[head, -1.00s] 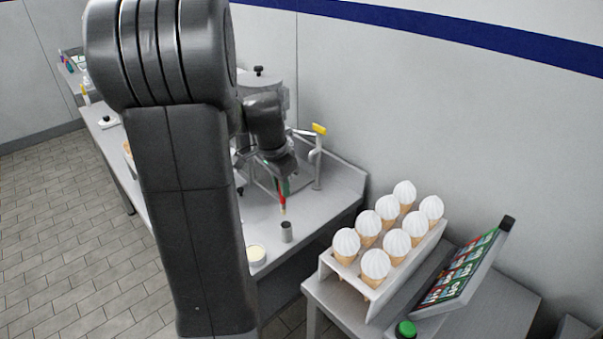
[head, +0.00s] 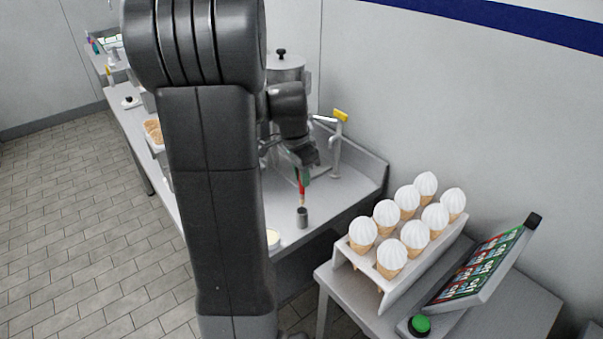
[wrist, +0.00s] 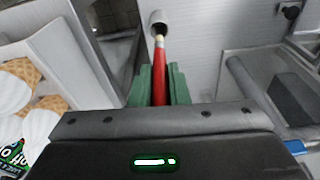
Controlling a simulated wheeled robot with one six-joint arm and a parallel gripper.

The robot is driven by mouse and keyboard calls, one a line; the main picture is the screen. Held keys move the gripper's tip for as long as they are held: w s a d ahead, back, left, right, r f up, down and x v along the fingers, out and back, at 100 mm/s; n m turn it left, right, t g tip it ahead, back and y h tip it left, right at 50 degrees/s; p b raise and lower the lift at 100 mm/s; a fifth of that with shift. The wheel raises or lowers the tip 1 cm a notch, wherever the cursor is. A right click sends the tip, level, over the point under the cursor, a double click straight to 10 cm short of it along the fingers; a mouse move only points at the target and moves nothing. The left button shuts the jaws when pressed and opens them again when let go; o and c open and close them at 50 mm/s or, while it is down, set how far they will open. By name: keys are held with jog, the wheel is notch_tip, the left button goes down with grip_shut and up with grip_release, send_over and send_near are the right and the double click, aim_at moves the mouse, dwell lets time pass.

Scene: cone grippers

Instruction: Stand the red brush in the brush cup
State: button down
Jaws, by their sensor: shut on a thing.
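The red brush (head: 301,190) hangs upright from my gripper (head: 304,177), its pale tip pointing down. The brush cup (head: 302,217) is a small grey cylinder on the counter. The tip is just above or at the cup's rim; I cannot tell whether it has entered. In the wrist view, the green fingers of my gripper (wrist: 160,83) are shut on the red brush (wrist: 159,68). Its pale tip points at the brush cup (wrist: 159,20) and overlaps its near edge. The brush's upper end is hidden by the gripper.
A yellow-handled tap (head: 338,140) stands behind my gripper by the sink. A rack of white-topped cones (head: 398,279) and a tilted menu board (head: 478,268) stand right, across a gap.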

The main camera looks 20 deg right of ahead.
aim_at(302, 193)
jog(key=shift+f+b, duration=2.05)
jog(key=shift+f, duration=0.95)
jog(key=c, duration=1.3)
grip_release()
notch_tip(302, 193, up, 14)
jog(key=a, duration=0.2)
jog(key=shift+s, duration=0.3)
jog(key=shift+f, duration=0.15)
